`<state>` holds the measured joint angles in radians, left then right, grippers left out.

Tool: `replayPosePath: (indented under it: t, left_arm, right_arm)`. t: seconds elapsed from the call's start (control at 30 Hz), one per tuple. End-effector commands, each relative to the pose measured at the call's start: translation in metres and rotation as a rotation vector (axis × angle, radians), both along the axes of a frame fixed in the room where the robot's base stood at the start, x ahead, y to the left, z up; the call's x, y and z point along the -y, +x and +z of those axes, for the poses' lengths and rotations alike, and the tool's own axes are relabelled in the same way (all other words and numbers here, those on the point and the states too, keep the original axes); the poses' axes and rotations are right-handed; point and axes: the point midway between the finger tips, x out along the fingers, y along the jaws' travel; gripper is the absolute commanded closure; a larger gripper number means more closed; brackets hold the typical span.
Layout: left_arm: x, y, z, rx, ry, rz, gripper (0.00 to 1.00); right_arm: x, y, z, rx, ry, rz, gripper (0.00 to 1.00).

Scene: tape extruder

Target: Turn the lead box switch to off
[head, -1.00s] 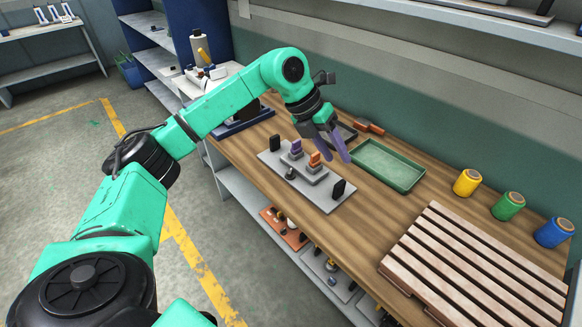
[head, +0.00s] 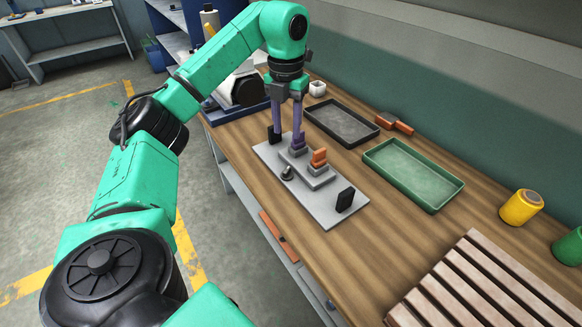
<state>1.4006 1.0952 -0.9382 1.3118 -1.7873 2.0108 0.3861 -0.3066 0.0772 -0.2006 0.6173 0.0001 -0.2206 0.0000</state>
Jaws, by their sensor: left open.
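A grey plate (head: 330,213) lies on the wooden bench with a small raised grey block (head: 316,181) on it. A purple piece (head: 298,140) and an orange piece (head: 319,157) stand on that block. A small dark lever with a round base (head: 287,173) sits on the plate beside the block; it looks like the switch, but its setting is too small to tell. Black upright pieces (head: 345,200) stand at both ends of the plate. My left gripper (head: 288,130) is open, pointing down over the plate's far end, its fingers by the purple piece and the far black piece; contact is unclear.
A yellow spool (head: 521,207) and a slatted wooden rack (head: 480,284) are at the right. Bare bench lies right of the plate.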

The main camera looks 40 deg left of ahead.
Motion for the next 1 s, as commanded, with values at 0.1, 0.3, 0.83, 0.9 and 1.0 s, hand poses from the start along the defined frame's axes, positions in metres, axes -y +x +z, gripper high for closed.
replayPosePath:
  t: [0.1, 0.3, 0.83, 0.9, 1.0]
  left_arm:
    - [0.0, -0.001, -0.034, -0.006, 0.0, 0.0, 0.54]
    - [0.0, -0.002, -0.085, -0.007, 0.001, -0.001, 0.54]
    - [0.0, -0.001, -0.131, 0.0, -0.001, -0.001, 0.54]
    - [0.0, -0.001, -0.131, 0.0, -0.001, -0.001, 0.77]
    - [0.0, -0.001, -0.131, 0.0, -0.001, -0.001, 1.0]
  right_arm:
    - [0.0, 0.0, -0.019, 0.001, 0.0, 0.0, 0.5]
    - [0.0, 0.002, -0.023, 0.003, 0.0, 0.0, 0.5]
    - [0.003, 0.007, -0.024, 0.011, -0.003, 0.001, 0.5]
    - [0.003, 0.007, -0.024, 0.011, -0.004, 0.001, 0.5]
    - [0.003, 0.007, -0.024, 0.011, -0.004, 0.001, 0.5]
